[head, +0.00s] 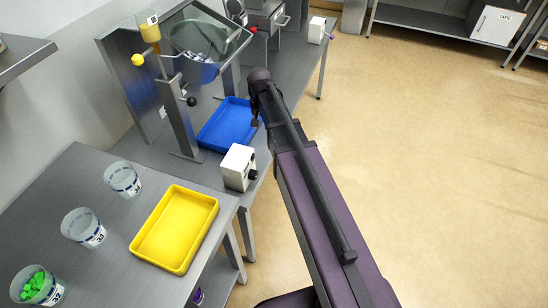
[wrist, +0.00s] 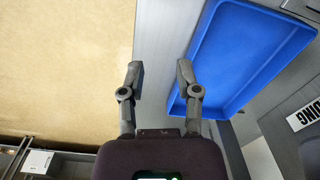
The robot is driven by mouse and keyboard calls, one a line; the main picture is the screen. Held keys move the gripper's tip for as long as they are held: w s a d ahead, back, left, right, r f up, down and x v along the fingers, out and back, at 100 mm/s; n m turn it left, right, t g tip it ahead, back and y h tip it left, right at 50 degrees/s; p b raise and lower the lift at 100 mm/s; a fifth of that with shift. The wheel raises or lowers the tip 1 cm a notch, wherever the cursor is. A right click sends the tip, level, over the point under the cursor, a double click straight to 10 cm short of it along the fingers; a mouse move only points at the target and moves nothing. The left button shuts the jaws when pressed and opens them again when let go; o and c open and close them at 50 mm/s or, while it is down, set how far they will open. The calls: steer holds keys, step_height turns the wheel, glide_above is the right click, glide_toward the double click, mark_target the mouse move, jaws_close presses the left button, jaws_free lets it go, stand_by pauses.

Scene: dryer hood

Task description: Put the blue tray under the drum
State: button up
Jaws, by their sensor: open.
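The blue tray (head: 228,124) is empty and lies flat on the grey bench, below and in front of the clear drum (head: 203,38). The drum hangs tilted in its metal frame with pale and blue pieces inside. My gripper (head: 256,121) is at the tray's right side in the head view, where my arm hides part of that area. In the wrist view, my gripper (wrist: 160,72) is open with nothing between its fingers. Its right finger overlaps the rim of the blue tray (wrist: 245,50); its left finger is beyond the bench edge. I cannot tell whether it touches.
A white box (head: 238,167) with a dark knob stands near the tray. An upright post (head: 180,118) with a black knob stands left of it. A yellow tray (head: 175,228) and several cups (head: 84,228) occupy the nearer table. Open floor (head: 430,150) lies to the right.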

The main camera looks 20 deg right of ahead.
steer(key=s+n, duration=0.4)
steer(key=s, duration=1.3)
steer(key=shift+d, duration=0.1)
